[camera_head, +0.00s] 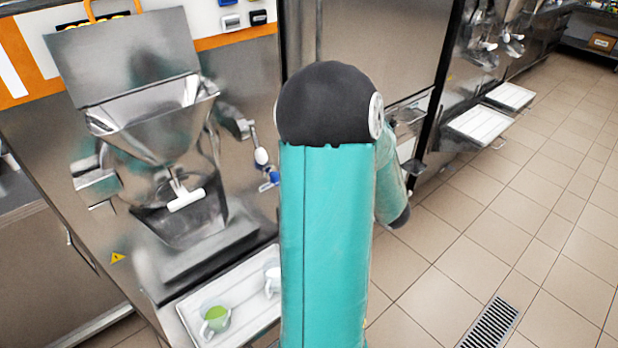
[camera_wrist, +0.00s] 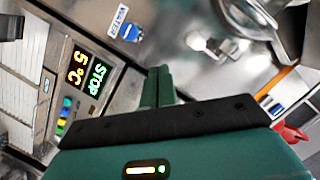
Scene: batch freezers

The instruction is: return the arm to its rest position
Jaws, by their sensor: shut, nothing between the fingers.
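My gripper (camera_wrist: 158,88) shows in the wrist view, its two green fingers shut together with nothing between them. It points toward the steel front of a batch freezer (camera_wrist: 190,65). In the head view my teal arm with its dark joint stands upright in the middle and hides the gripper. The arm also covers part of the freezer behind it.
A freezer with a steel hopper (camera_head: 160,130) stands at the left. Its white tray (camera_head: 245,300) holds a cup with green contents (camera_head: 215,320) and a white cup (camera_head: 272,282), partly behind my arm. A display panel (camera_wrist: 85,75) is lit. Tiled floor (camera_head: 480,220) is open at right.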

